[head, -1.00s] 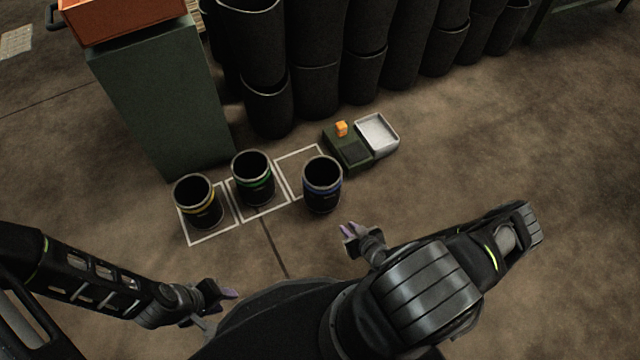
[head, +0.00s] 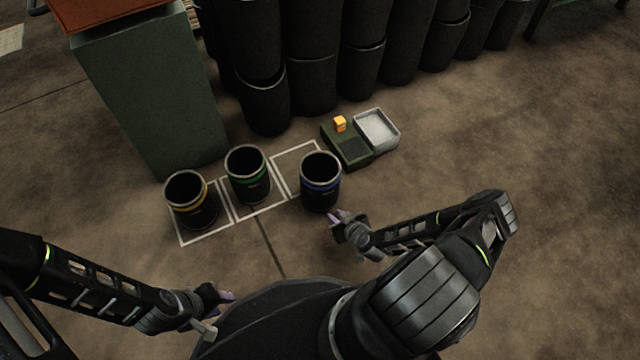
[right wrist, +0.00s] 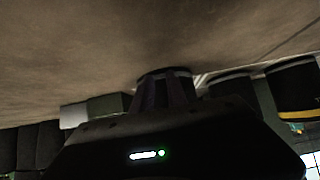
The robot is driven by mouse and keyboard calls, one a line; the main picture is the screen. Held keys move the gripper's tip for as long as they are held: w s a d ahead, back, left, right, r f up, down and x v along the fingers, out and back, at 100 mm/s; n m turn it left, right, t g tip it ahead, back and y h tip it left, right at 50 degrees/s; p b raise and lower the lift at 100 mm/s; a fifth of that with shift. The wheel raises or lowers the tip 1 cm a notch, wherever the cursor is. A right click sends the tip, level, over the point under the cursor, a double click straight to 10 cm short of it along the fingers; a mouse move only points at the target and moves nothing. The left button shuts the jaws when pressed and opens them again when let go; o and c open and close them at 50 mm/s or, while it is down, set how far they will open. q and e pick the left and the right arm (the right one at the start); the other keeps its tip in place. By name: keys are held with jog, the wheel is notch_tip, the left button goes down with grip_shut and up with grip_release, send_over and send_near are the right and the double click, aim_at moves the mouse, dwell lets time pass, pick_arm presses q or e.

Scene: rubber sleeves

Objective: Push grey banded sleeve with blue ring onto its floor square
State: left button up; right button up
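The grey banded sleeve with the blue ring (head: 320,188) stands upright at the front right of an empty white-outlined floor square (head: 292,170). It hides part of that outline, and its base appears outside the square. My right gripper (head: 335,216) is low, just in front of this sleeve; whether it touches cannot be told. In the right wrist view the sleeve (right wrist: 166,73) shows just beyond my two fingers (right wrist: 163,95); their opening is unclear. My left gripper (head: 222,308) is at the lower left, away from the sleeves, its fingers partly hidden.
A yellow-ringed sleeve (head: 188,205) and a green-ringed sleeve (head: 248,178) stand in the squares to the left. Behind the blue-ringed sleeve are a green block (head: 345,150) with an orange cube (head: 340,123) and a pale tray (head: 376,130). Tall dark cylinders line the back. Floor at right is clear.

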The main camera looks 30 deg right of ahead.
aim_at(312, 179)
pick_arm(q)
jog(key=shift+f, duration=0.15)
pick_arm(e)
jog(key=shift+w, duration=0.3)
